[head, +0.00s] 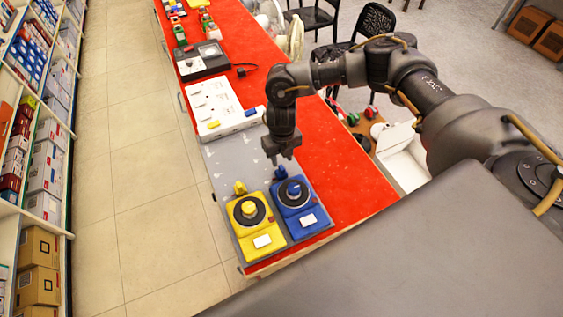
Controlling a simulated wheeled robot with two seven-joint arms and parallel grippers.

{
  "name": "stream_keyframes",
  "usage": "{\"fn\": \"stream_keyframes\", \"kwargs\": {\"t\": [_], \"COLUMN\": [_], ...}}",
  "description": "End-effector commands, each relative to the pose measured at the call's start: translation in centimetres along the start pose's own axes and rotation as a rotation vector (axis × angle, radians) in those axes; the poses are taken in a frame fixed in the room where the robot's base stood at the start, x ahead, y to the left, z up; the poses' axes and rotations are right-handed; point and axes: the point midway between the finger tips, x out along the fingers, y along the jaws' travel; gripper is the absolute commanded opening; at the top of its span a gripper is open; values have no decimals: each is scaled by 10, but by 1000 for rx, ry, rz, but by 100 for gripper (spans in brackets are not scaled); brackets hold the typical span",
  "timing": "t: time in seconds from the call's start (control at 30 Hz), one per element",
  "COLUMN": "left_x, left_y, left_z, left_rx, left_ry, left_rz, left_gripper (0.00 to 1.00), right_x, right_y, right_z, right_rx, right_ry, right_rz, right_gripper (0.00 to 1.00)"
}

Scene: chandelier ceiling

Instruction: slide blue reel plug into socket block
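The blue reel (291,200) lies on a grey mat near the front of the red table. It has a dark round hub and a white label. Its small blue plug (281,172) stands at its far left corner. My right gripper (280,160) points down just above that plug. Its two fingertips look apart with nothing between them. The white socket block (212,100) lies farther back on the table, with blue and yellow marks on its near edge. Its openings are too small to make out clearly. My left gripper is not in view.
A yellow reel (250,220) with its own yellow plug (239,187) sits left of the blue one. A dark box (203,60) and a black plug (243,70) lie behind the socket block. Bare grey mat (235,155) separates reels and block.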

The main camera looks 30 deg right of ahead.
Motion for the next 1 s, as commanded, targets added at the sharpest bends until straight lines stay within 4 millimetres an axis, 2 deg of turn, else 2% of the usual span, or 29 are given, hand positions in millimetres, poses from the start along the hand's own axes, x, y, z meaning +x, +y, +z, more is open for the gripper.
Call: {"fn": "stream_keyframes", "kwargs": {"t": [0.1, 0.3, 0.67, 0.93, 1.0], "left_x": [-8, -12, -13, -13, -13], "left_y": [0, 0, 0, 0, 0], "left_z": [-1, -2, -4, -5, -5], "left_rx": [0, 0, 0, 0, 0], "left_ry": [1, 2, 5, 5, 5], "left_rz": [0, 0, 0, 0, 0], "left_gripper": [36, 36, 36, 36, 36], "right_x": [19, 41, 47, 47, 46], "right_y": [0, 1, 1, 1, 1], "right_z": [-1, 0, 0, 0, 0], "right_rx": [0, 0, -2, -1, -1], "right_ry": [2, 1, -1, -1, -1], "right_rz": [-1, 0, 1, 1, 1], "right_gripper": [36, 36, 36, 2, 0]}}
